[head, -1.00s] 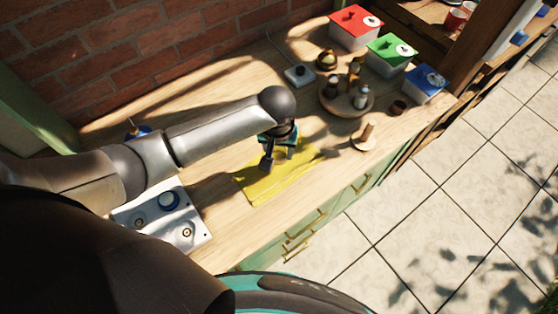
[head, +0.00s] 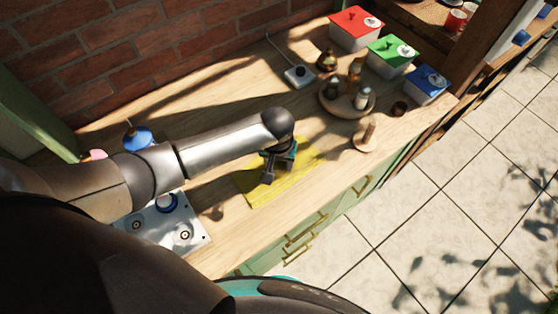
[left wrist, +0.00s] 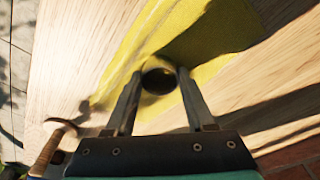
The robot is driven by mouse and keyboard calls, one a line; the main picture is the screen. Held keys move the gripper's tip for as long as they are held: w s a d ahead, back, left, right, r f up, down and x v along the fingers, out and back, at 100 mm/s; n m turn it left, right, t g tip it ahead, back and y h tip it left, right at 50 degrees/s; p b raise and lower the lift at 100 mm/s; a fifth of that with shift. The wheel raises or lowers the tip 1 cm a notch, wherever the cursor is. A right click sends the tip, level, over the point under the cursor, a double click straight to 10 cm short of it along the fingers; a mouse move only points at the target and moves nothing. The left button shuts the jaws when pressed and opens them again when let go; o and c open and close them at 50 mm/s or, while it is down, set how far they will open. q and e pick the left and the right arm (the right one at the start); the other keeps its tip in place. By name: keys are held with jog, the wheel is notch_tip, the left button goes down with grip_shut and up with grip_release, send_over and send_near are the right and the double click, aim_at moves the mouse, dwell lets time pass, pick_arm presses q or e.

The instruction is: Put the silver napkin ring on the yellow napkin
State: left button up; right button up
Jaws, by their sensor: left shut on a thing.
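The yellow napkin (head: 296,176) lies flat on the wooden counter, and it also shows in the left wrist view (left wrist: 190,25). My left gripper (head: 267,179) is low over the napkin, pointing down. In the left wrist view its fingers (left wrist: 159,85) are shut on a small round, dark-looking thing, which I take to be the silver napkin ring (left wrist: 158,76). The ring is over the napkin; I cannot tell whether it touches the cloth. In the head view the ring is not discernible at the gripper. My right gripper is not in view.
A round wooden tray (head: 335,106) with bottles and a wooden peg stand (head: 366,139) stand right of the napkin. Red (head: 355,27), green (head: 391,55) and blue (head: 427,84) lidded boxes line the far end. A metal panel (head: 192,220) lies left.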

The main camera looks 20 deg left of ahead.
aim_at(278, 172)
pick_arm(q)
jog(key=shift+s+f, duration=0.1)
jog(key=shift+f, duration=0.15)
jog(key=o, duration=1.3)
jog(key=shift+r, duration=0.1)
jog(key=shift+r, duration=0.25)
notch_tip(278, 172, up, 12)
jog(key=s+p, duration=0.1)
jog(key=p, duration=0.2)
jog(key=shift+s+d+r, duration=0.15)
jog(key=shift+s+r, duration=0.1)
jog(key=shift+s, duration=0.05)
